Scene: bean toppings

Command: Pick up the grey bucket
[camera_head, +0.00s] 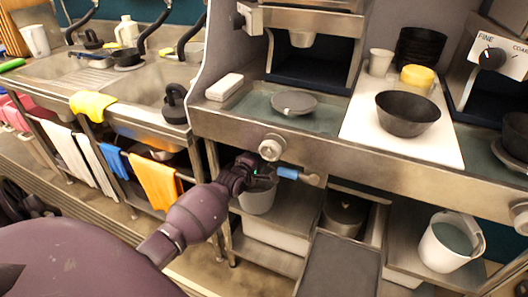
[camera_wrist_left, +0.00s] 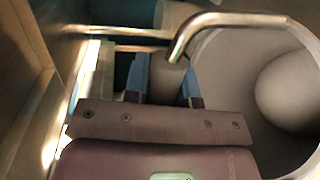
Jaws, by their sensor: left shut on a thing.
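The grey bucket (camera_head: 258,200) hangs or stands below the steel counter's front edge, at the lower shelf opening; I cannot tell whether it touches the shelf. My left gripper (camera_head: 290,174) is over it and partly hides its top. In the left wrist view, the round open bucket (camera_wrist_left: 215,75) fills the right side, with a pale rounded shape inside. A bent metal handle (camera_wrist_left: 215,20) runs from its side to a grip between the blue fingers of my left gripper (camera_wrist_left: 165,85). The gripper is shut on this handle grip. My right gripper is out of view.
A white bucket (camera_head: 450,243) stands on the lower shelf at right. A dark pot (camera_head: 344,213) sits on the shelf between them. On the counter are a black bowl (camera_head: 407,113), a grey plate (camera_head: 293,102) and a white board (camera_head: 366,130). An orange towel (camera_head: 157,184) hangs at left.

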